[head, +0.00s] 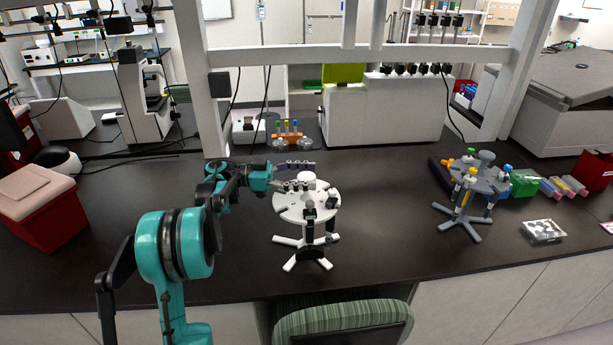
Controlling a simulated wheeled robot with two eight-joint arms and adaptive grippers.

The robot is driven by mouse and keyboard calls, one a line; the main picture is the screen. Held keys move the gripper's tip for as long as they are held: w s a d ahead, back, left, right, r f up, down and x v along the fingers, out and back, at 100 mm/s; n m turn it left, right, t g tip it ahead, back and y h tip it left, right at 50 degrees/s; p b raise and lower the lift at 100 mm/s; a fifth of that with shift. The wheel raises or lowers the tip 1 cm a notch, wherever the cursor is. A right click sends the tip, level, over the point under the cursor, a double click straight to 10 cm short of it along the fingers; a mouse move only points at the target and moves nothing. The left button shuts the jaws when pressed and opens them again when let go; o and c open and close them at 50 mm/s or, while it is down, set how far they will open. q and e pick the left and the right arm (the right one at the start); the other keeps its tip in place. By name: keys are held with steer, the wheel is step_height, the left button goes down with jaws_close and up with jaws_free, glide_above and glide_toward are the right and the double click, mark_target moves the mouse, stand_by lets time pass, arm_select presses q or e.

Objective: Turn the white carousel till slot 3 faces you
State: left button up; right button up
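The white carousel (292,207) stands upright on its splayed white feet near the front middle of the dark bench. It has a round white top with a few dark holders at its rim, one at the front and one at the right. Slot numbers are too small to read. My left gripper (298,176) reaches in from the left over the far part of the top. Its two dark fingers are apart, one farther back and one nearer, with the carousel's white centre knob (308,178) by their tips. I cannot tell whether they touch it. My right gripper is out of view.
A grey carousel (480,183) with coloured caps stands to the right, beside a green box (523,183) and a clear tray (542,231). An orange tube rack (288,138) is behind. A green-striped chair (342,318) is at the front edge. Bench between the carousels is clear.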

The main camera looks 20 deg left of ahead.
arm_select(q)
steer(key=v, duration=1.2)
stand_by(0.5)
